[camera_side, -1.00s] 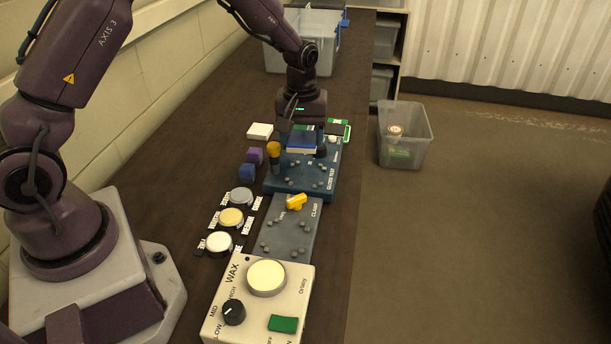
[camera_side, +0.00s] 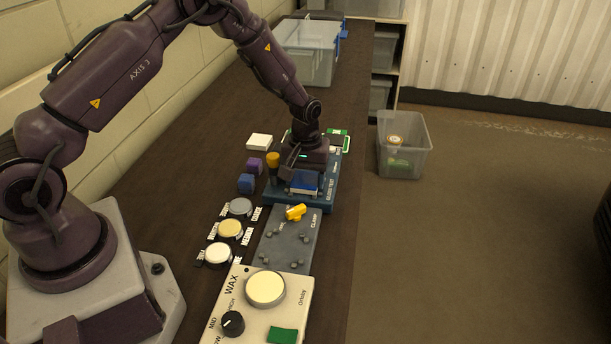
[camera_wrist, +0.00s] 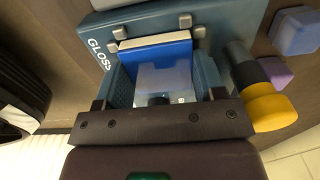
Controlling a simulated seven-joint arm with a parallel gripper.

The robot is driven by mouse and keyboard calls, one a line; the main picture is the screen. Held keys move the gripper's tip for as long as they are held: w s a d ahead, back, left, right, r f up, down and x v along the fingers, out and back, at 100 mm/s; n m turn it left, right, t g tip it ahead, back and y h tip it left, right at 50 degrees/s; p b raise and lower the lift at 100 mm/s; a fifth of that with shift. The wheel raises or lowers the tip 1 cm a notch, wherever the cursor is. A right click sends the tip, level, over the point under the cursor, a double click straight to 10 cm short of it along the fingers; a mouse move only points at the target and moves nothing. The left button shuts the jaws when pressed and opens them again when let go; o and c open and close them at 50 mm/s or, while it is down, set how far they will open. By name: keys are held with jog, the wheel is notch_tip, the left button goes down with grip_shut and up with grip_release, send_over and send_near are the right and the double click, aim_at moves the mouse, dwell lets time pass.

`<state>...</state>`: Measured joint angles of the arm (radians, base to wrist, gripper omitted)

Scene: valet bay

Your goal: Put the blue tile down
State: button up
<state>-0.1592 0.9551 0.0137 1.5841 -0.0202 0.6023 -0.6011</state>
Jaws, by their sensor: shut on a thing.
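The blue tile (camera_side: 303,182) is in my gripper (camera_side: 303,178), low over the blue gloss test block (camera_side: 327,197). In the wrist view my gripper (camera_wrist: 160,98) is shut on the blue tile (camera_wrist: 160,55), with one finger at each side. The tile has a pale far edge, close to small grey posts on the gloss test block (camera_wrist: 100,30). The tile looks roughly level. I cannot tell whether its underside touches the block.
A yellow-capped knob (camera_side: 273,160) stands at the block's left edge. Purple (camera_side: 255,165) and blue (camera_side: 246,184) blocks lie left of it. A clear bin (camera_side: 403,150) stands right.

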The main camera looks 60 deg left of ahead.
jog(key=shift+f, duration=0.1)
jog(key=o, duration=0.9)
jog(key=shift+o, duration=0.2)
